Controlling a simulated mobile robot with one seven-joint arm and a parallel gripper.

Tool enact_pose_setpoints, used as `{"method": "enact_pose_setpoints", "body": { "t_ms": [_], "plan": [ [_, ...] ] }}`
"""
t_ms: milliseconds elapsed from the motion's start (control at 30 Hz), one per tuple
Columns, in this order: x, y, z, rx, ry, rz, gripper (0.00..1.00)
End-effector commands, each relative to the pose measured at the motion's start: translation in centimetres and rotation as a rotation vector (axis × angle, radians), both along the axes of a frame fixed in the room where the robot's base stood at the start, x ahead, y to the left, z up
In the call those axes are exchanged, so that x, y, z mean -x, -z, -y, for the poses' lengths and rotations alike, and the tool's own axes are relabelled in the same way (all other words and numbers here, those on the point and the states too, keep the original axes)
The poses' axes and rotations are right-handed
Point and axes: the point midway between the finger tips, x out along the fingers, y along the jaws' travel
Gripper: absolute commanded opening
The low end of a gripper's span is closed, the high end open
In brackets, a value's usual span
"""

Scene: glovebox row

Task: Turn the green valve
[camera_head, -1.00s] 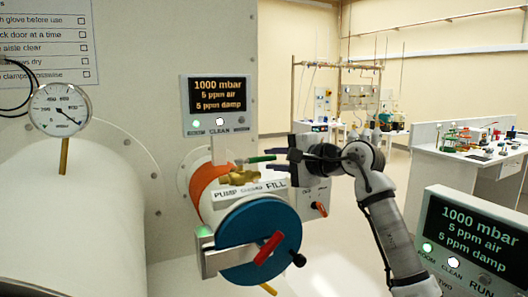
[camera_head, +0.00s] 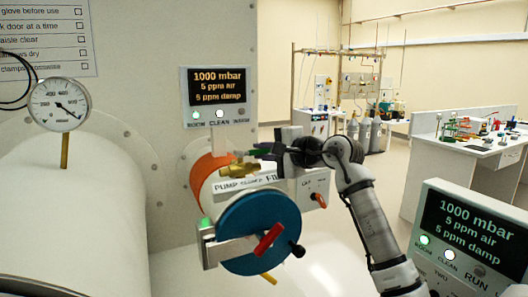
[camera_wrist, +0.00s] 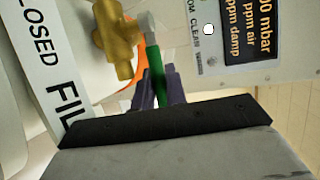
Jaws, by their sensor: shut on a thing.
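The green valve has a brass body (camera_head: 238,170) on top of the orange-collared cylinder, with a green lever (camera_head: 257,152) pointing right. In the wrist view the green lever (camera_wrist: 154,68) runs from a grey stem down between my dark fingers, beside the brass body (camera_wrist: 120,42). My gripper (camera_head: 266,152) reaches in from the right and is shut on the green lever. The lever's lower end is hidden by the fingers and the black palm in the wrist view.
A blue round door (camera_head: 228,222) with a red handle (camera_head: 268,241) sits below the valve. A label plate marked PUMP, CLOSED and FILL (camera_head: 243,184) lies just under it. A display panel (camera_head: 217,95) is above, and a red-orange knob (camera_head: 319,200) is to the right.

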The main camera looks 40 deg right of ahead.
Motion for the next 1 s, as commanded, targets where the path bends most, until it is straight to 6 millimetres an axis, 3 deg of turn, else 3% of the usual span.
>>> {"method": "enact_pose_setpoints", "body": {
  "t_ms": [367, 1000],
  "plan": [
    [0.5, 0.6, -0.2, 0.006, 0.074, -0.001, 0.00],
    [2.5, 0.6, -1.5, 0.007, 0.466, 0.000, 0.00]
  ]
}}
